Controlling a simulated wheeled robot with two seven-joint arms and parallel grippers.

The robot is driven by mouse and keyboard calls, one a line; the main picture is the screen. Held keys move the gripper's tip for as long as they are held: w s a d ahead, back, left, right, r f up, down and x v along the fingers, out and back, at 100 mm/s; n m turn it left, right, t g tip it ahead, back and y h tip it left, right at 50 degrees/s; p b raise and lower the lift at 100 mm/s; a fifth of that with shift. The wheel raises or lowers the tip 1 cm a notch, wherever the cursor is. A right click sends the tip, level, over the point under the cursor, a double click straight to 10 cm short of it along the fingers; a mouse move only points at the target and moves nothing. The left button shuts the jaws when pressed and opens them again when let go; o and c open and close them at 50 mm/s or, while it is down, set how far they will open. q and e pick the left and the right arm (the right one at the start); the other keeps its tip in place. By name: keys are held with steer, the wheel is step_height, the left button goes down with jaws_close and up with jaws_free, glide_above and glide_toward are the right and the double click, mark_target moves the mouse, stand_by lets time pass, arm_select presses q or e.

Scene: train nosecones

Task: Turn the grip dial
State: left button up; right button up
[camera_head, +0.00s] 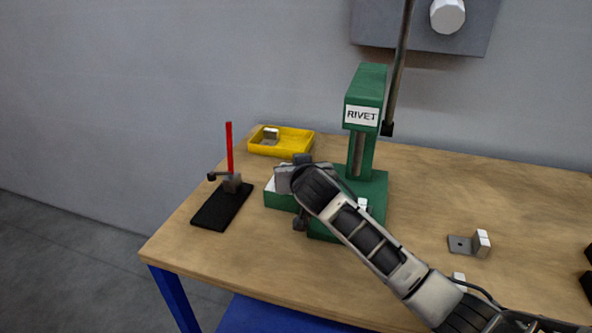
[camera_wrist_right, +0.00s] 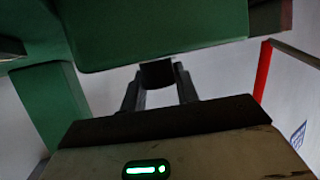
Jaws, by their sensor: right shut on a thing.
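My right gripper (camera_wrist_right: 158,78) is shut on a small dark round knob, which looks like the grip dial (camera_wrist_right: 157,72). In the right wrist view the knob sits at the edge of a large green body, with one finger on each side. In the head view my right gripper (camera_head: 298,192) is over the green block with a pale top (camera_head: 279,200), left of the green rivet press (camera_head: 366,85). My wrist hides the dial there. How far the dial is turned cannot be seen. My left gripper is in neither view.
A yellow tray (camera_head: 297,150) holds a small metal part. A black base with a red post (camera_head: 229,145) stands at the left. An angle bracket (camera_head: 470,244) lies on the table at right. A grey wall panel has a white knob (camera_head: 447,15). The right table surface is mostly clear.

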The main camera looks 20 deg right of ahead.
steer(key=m+h, duration=0.1)
steer(key=m+h+b, duration=0.1)
steer(key=shift+a+f+g+h, duration=0.15)
steer(key=shift+f+g+h, duration=0.05)
steer(key=shift+g+h, duration=0.1)
steer(key=m+g+h+b, duration=0.1)
steer(key=m+h+b, duration=0.1)
steer(key=m+h, duration=0.1)
steer(key=shift+b, duration=0.3)
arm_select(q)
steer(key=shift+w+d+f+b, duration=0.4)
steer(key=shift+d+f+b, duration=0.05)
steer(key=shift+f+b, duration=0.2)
arm_select(e)
steer(key=shift+r+m+g+h, duration=0.1)
steer(key=shift+m+g+h, duration=0.5)
steer(key=shift+m, duration=0.1)
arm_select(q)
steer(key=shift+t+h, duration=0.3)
arm_select(e)
steer(key=o, duration=1)
steer(key=shift+r, duration=0.1)
steer(key=shift+c, duration=0.2)
steer(key=shift+s, duration=0.1)
